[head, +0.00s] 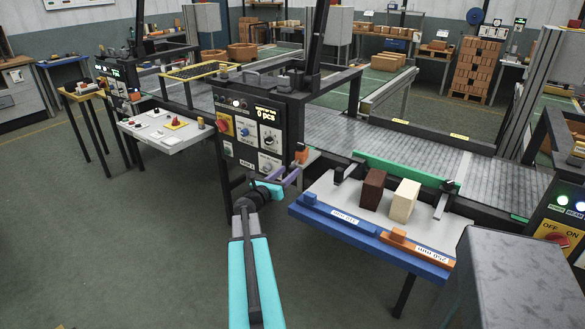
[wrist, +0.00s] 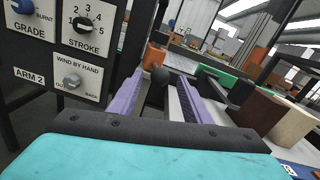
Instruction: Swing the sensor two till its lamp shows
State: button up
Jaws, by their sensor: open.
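My gripper (head: 284,183) is open, its purple fingers beside the black control box (head: 262,135). In the wrist view my gripper (wrist: 160,98) has a dark round knob (wrist: 160,74) in the gap between its fingers, seemingly a little beyond them; I cannot tell whether they touch it. The control panel marked ARM 2 (wrist: 30,78) is at the left. I cannot make out which part is sensor two. Two grey brackets, one at the left (head: 346,172) and one at the right (head: 444,200), stand at the pale tray. Two round lamps (head: 570,201) are lit on the far right panel.
A dark brown brick (head: 373,189) and a cream brick (head: 403,201) stand on the pale tray (head: 330,188). Its front has a blue rail (head: 350,229) and an orange rail (head: 415,248). A grey conveyor (head: 400,146) runs behind.

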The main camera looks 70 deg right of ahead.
aim_at(291, 170)
jog(key=shift+p+x, duration=0.45)
jog(key=shift+x, duration=1.65)
grip_shut()
